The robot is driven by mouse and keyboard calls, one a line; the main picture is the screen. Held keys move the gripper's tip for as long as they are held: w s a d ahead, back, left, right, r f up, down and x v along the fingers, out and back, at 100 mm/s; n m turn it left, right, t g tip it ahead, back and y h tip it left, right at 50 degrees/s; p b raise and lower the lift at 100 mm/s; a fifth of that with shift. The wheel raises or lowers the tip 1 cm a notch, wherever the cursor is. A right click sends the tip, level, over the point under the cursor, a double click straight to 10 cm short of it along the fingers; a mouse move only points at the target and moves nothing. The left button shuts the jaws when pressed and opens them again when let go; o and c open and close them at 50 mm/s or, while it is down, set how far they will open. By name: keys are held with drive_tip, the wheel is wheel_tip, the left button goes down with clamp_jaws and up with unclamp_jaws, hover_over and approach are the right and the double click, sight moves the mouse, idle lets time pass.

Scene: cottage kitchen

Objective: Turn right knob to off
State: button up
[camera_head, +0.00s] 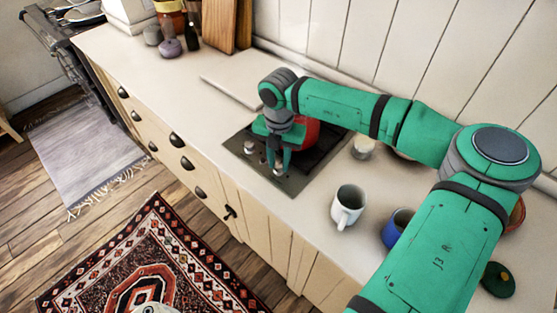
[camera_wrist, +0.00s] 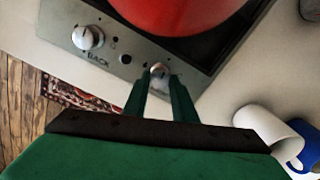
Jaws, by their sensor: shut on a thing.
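The hob (camera_head: 293,186) is a dark cooktop with a metal front strip, set in the pale counter. Its right knob (camera_wrist: 159,69) is a small metallic knob between the fingertips in the wrist view. The left knob (camera_head: 249,147) stands apart from my gripper, and it also shows in the wrist view (camera_wrist: 87,37). My gripper (camera_head: 279,166) points down at the front strip, shut on the right knob. The fingers partly cover that knob, so I cannot read its setting. It also shows in the wrist view (camera_wrist: 160,80).
A red pot (camera_wrist: 175,12) stands on the hob just behind the knobs, close to my gripper. A white mug (camera_head: 347,207) and a blue mug (camera_head: 392,232) stand on the counter to the right. The counter (camera_head: 160,80) to the left is mostly clear.

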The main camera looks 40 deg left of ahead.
sight(279, 164)
drive_tip(key=shift+m, duration=0.5)
drive_tip(key=o, duration=0.8)
drive_tip(key=shift+c, duration=0.2)
wheel_tip(279, 164, up, 11)
drive_tip(key=shift+f, duration=0.1)
idle(0.4)
drive_tip(key=shift+w, duration=0.1)
